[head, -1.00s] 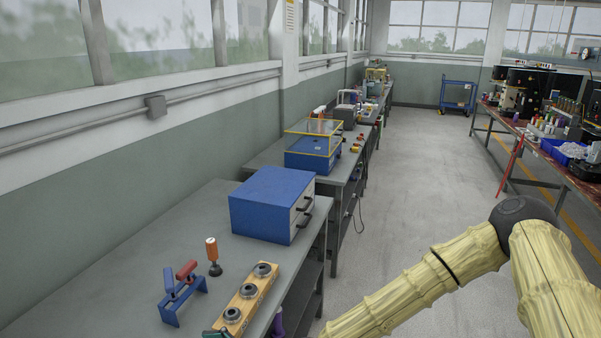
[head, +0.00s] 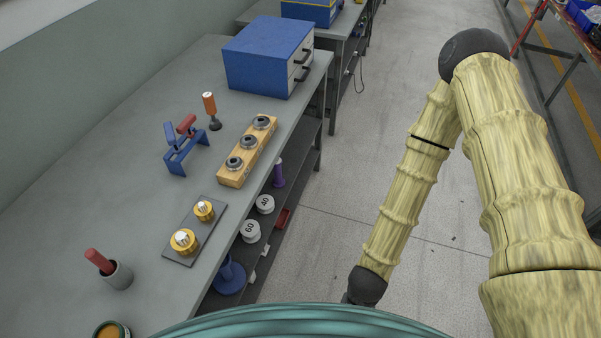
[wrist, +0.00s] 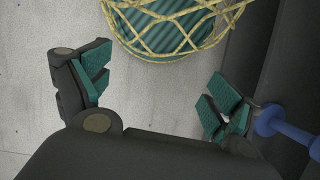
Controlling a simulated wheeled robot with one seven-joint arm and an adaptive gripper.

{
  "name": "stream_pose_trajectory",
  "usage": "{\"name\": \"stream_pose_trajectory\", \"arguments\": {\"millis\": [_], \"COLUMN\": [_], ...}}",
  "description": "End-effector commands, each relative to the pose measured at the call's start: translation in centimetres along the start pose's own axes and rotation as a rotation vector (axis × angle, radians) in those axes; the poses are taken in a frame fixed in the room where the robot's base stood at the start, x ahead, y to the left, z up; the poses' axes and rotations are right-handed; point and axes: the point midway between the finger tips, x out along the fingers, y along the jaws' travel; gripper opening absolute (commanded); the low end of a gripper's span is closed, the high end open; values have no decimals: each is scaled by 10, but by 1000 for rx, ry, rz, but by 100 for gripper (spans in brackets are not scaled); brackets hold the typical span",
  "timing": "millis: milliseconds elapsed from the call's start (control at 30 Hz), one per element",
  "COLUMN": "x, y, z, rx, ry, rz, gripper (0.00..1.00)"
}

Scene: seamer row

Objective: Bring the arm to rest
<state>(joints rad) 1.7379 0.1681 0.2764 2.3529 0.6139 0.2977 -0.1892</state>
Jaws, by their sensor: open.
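My arm, in a yellowish ribbed cover, hangs down over the floor to the right of the bench in the head view; its dark lower end is partly in view, and the fingers are hidden there. In the wrist view my gripper (wrist: 160,98) has its two teal-padded fingers spread wide with nothing between them. Beyond the fingers lie bare floor and a teal ribbed part with yellow netting, which looks like my own body.
The grey bench (head: 75,225) carries a blue drawer cabinet (head: 262,52), a wooden block with rings (head: 232,172), a blue rack (head: 180,160) and a plate with brass parts (head: 172,256). A blue spool (head: 230,278) sits on its lower shelf. Floor (head: 335,185) beside it is clear.

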Motion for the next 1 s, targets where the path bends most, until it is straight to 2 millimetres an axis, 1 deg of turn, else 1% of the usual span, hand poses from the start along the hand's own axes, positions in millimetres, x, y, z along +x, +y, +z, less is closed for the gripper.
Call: {"name": "stream_pose_trajectory", "arguments": {"millis": [33, 133, 233, 400, 600, 667, 1000], "x": [1, 0, -4, -11, -20, -21, 12], "y": [18, 46, 64, 83, 95, 91, 90], "z": [-9, -27, -42, -57, -68, -68, -82], "rx": [-44, -131, -201, -287, -368, -391, -395], "ry": [49, 138, 207, 287, 351, 367, 372], "rz": [27, 61, 75, 80, 72, 67, 63], "gripper": [92, 92, 92, 92, 92, 92, 92]}}
